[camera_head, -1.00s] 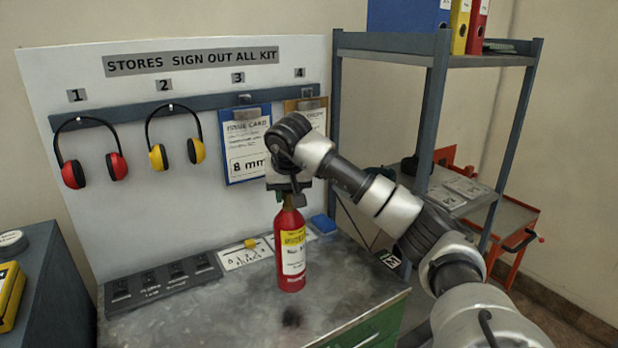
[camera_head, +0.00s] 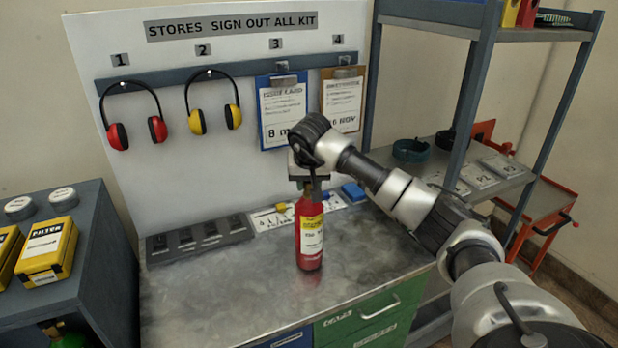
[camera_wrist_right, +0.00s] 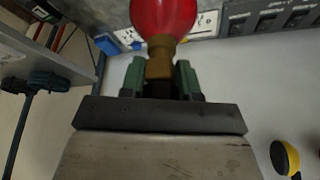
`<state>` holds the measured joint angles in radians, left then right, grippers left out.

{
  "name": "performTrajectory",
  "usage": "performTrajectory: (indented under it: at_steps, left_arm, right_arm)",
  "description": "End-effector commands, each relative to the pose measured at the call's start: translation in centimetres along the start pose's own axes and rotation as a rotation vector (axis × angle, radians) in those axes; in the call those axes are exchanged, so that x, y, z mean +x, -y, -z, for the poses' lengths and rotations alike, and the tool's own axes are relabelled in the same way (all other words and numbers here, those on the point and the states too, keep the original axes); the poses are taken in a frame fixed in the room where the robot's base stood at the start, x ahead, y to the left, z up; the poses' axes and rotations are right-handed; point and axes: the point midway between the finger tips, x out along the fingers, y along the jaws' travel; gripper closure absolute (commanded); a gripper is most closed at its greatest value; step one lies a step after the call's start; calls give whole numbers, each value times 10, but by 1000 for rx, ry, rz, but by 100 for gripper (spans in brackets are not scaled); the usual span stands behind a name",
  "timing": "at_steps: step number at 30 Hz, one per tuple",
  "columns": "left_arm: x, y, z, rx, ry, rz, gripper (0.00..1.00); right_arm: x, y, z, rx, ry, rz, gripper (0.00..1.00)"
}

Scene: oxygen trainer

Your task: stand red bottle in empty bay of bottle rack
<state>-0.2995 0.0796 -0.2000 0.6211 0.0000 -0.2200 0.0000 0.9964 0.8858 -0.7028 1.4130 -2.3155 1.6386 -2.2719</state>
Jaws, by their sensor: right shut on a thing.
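The red bottle (camera_head: 309,235), with a yellow and white label, hangs upright over the grey worktop. My right gripper (camera_head: 309,184) is shut on its brass-coloured neck from above. In the right wrist view the neck (camera_wrist_right: 159,62) sits between the green finger pads of the gripper (camera_wrist_right: 160,80). A faint dark patch shows on the worktop under the bottle. No bottle rack bay can be made out. The top of a green bottle (camera_head: 66,338) shows at the bottom left edge, mostly cut off. My left gripper is out of view.
A dark cabinet (camera_head: 112,250) on the left carries yellow boxes (camera_head: 46,250) and round tins. A metal shelf unit (camera_head: 460,110) stands right. The worktop's front left is clear.

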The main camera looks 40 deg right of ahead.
Motion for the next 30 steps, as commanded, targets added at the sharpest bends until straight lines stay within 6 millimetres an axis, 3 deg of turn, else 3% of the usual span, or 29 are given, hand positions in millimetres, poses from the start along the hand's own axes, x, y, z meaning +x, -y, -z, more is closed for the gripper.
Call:
performTrajectory:
  at_steps: [3, 4, 9, 20, 23, 30]
  left_arm:
    - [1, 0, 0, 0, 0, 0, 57]
    - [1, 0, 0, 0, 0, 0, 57]
    - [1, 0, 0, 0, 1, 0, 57]
    - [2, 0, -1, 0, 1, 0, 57]
    - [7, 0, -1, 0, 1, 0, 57]
    - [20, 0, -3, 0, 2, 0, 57]
  right_arm:
    - [-1, 0, 1, 2, -6, 4, 100]
    - [2, 0, -1, -1, 0, 0, 67]
    - [1, 0, -1, 0, 0, 0, 43]
    - [-5, 0, 0, 0, -2, 1, 43]
    - [-19, 0, 1, 0, -5, 2, 43]
    - [-71, 1, 0, 0, -6, 3, 43]
